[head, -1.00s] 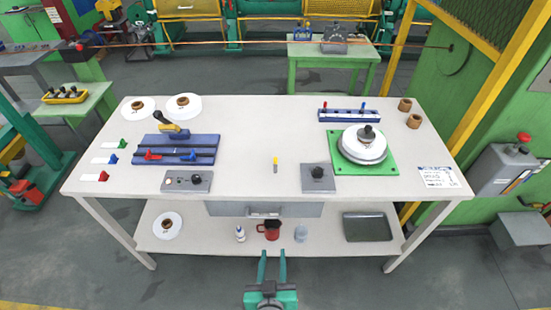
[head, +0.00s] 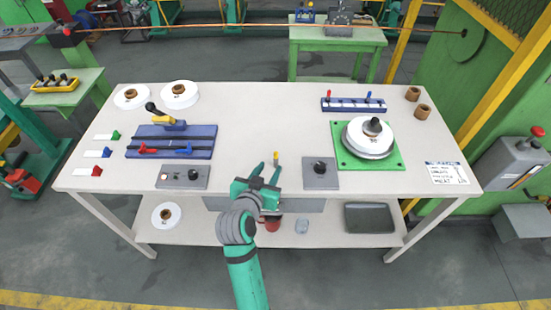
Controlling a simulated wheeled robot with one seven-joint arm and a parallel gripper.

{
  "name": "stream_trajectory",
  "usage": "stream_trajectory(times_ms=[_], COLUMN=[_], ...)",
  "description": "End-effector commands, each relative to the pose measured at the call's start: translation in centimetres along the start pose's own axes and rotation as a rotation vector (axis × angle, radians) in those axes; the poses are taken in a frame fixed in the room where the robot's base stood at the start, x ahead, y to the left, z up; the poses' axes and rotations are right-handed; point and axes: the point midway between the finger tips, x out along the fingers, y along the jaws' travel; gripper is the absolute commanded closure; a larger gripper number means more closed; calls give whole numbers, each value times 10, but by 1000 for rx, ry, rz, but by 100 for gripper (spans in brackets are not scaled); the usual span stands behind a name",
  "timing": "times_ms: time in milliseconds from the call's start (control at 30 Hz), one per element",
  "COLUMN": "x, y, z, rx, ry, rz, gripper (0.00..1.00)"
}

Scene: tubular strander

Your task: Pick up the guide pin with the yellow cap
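The guide pin with the yellow cap (head: 276,156) is on the white tabletop near its front middle. Only its top end shows, just beyond the right fingertip of my gripper; the rest is hidden behind the finger. My gripper (head: 267,168) is open, its two green fingers pointing away over the front edge of the table. Nothing shows between the fingers. I cannot tell whether the right finger touches the pin.
A grey knob box (head: 320,174) stands right of the gripper, another grey control box (head: 183,177) to the left. A blue fixture (head: 171,141) is at left, a green plate (head: 393,160) with a spool at right. A blue rack (head: 353,105) stands behind. The table's middle is clear.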

Motion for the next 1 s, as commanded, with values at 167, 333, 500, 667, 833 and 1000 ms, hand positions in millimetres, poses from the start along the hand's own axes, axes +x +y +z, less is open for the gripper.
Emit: stream_trajectory(times_ms=[167, 333, 500, 667, 833, 1000], x=[21, 30, 52, 71, 77, 76], y=[0, 0, 0, 1, 1, 1], z=[0, -1, -5, -5, -5, -5], rx=[-1, -1, 0, -2, -2, -2], ry=[0, 1, 1, 0, 1, 1], rz=[-1, -1, -3, -3, -4, -4], gripper=[66, 66, 66, 66, 66, 71])
